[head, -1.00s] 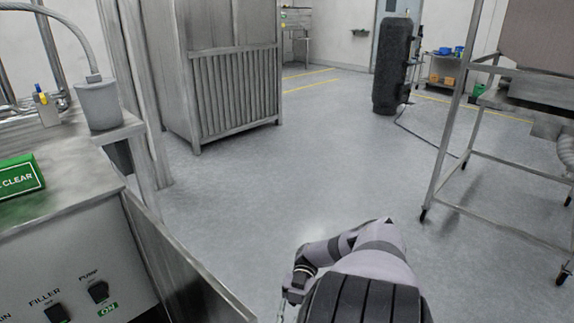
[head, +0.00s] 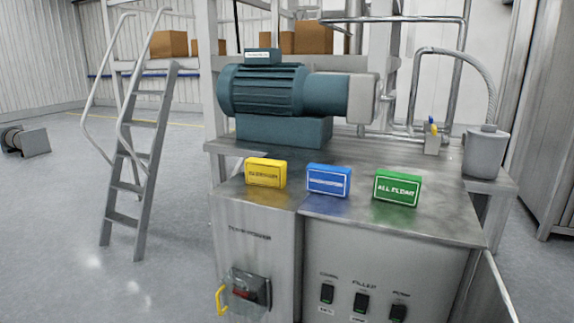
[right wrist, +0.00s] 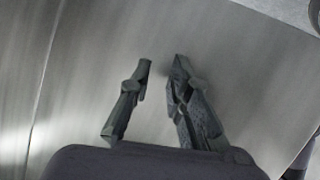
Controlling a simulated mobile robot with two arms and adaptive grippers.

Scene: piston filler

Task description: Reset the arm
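My right gripper (right wrist: 160,75) shows in the right wrist view. Its two fingers stand apart with nothing between them, in front of a plain grey metal surface (right wrist: 80,60). Neither of my arms shows in the head view now. There the metal machine cabinet (head: 250,220) stands in the middle. It has a main switch with a yellow handle (head: 220,299) on its front and several black switches, one of them marked filler (head: 361,303). My left gripper is in no view now.
A step ladder (head: 145,150) stands left. An open panel (head: 490,290) is at the lower right.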

